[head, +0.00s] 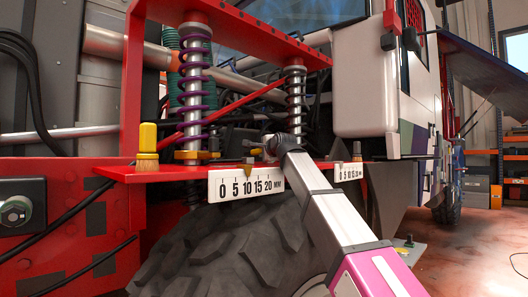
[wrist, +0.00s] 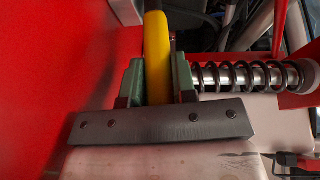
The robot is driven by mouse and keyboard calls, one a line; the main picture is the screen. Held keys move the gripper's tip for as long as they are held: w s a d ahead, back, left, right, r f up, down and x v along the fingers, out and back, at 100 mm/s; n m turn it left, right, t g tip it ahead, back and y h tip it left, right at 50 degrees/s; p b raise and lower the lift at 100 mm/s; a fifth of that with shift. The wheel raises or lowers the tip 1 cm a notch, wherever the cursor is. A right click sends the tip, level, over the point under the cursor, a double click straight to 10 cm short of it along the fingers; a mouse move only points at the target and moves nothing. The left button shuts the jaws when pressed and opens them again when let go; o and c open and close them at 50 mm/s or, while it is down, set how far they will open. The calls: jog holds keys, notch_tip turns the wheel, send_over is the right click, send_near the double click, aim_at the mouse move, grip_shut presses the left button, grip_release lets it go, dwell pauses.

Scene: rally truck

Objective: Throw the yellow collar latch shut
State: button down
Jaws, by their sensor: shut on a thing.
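The yellow latch (wrist: 157,50) stands upright in the wrist view as a smooth, rounded lever. My gripper (wrist: 160,80) is shut on it, with one green-padded finger on each side. The latch's lower end is hidden behind the dark gripper plate. In the head view my gripper (head: 268,146) is small, at the red shelf between the two spring struts. A small yellow-orange bit (head: 255,152) shows just left of it; I cannot tell whether it is the latch. The latch's collar and closing point cannot be made out.
A purple-spring strut (head: 194,90) stands left of my gripper and a black-spring strut (head: 295,100) behind it; its coil (wrist: 240,76) lies close right in the wrist view. A yellow-handled brush (head: 148,138) stands on the red shelf (head: 165,173). A tyre (head: 215,245) is below.

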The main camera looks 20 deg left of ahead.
jog(key=c, duration=0.9)
grip_release()
jog(key=shift+d, duration=0.1)
jog(key=v, duration=1)
jog(key=shift+s+d, duration=0.2)
jog(key=shift+s, duration=0.1)
